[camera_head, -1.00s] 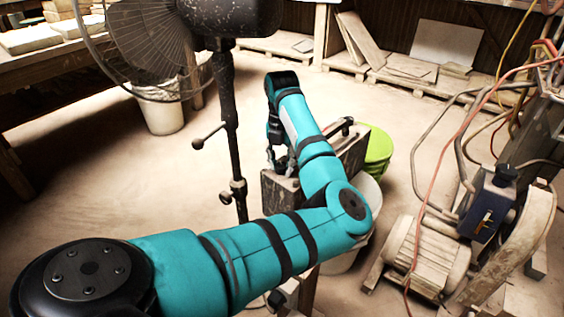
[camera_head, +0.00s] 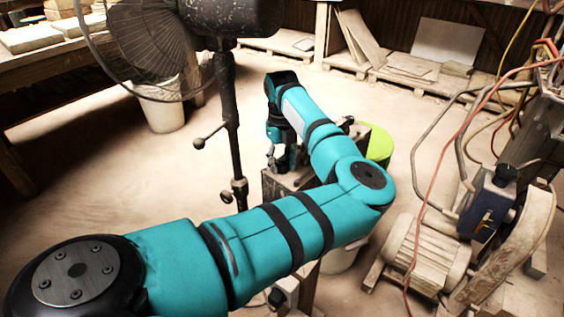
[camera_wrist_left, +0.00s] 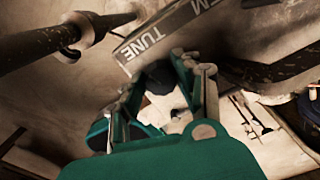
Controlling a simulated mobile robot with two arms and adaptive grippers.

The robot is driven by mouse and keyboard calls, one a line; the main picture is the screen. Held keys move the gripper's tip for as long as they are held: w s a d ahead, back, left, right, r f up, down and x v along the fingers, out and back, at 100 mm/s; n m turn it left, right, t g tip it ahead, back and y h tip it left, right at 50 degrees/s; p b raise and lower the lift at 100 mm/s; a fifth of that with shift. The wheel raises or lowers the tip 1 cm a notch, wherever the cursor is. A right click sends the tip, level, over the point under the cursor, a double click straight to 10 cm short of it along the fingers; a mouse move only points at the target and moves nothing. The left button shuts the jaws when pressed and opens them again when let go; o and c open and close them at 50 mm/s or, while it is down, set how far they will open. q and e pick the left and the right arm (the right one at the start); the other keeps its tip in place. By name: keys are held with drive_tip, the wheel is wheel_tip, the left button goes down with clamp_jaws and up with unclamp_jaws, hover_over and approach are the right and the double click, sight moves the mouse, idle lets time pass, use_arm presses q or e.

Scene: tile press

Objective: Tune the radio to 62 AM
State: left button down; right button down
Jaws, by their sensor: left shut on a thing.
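The radio (camera_head: 270,188) is a worn grey box, mostly hidden behind my left arm in the head view. In the left wrist view its dark panel edge (camera_wrist_left: 180,30) shows the letters "TUNE" and part of "FM". A dark round knob (camera_wrist_left: 154,76) sits just below the word TUNE. My left gripper (camera_head: 281,160) is over the radio's top, and in the left wrist view its fingers (camera_wrist_left: 160,88) are closed around the knob. No dial reading or pointer can be made out. My right gripper is not in view.
A black fan stand (camera_head: 230,120) rises close to the left of the radio. A green bucket (camera_head: 380,144) stands behind it. A motor machine (camera_head: 430,250) with hoses is at the right. A workbench (camera_head: 60,65) is at the back left; open floor lies between.

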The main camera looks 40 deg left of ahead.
sight(281, 164)
use_arm(q)
drive_tip(key=n, duration=0.6)
drive_tip(key=shift+n, duration=0.3)
drive_tip(key=n, duration=0.5)
drive_tip(key=shift+s+n+b, duration=0.1)
drive_tip(key=shift+n+b, duration=0.2)
drive_tip(key=shift+n, duration=0.1)
drive_tip(key=c, duration=0.9)
unclamp_jaws()
drive_tip(key=shift+c, duration=0.2)
drive_tip(key=shift+r, duration=0.1)
wheel_tip(281, 164, up, 7)
drive_tip(key=shift+r, duration=0.15)
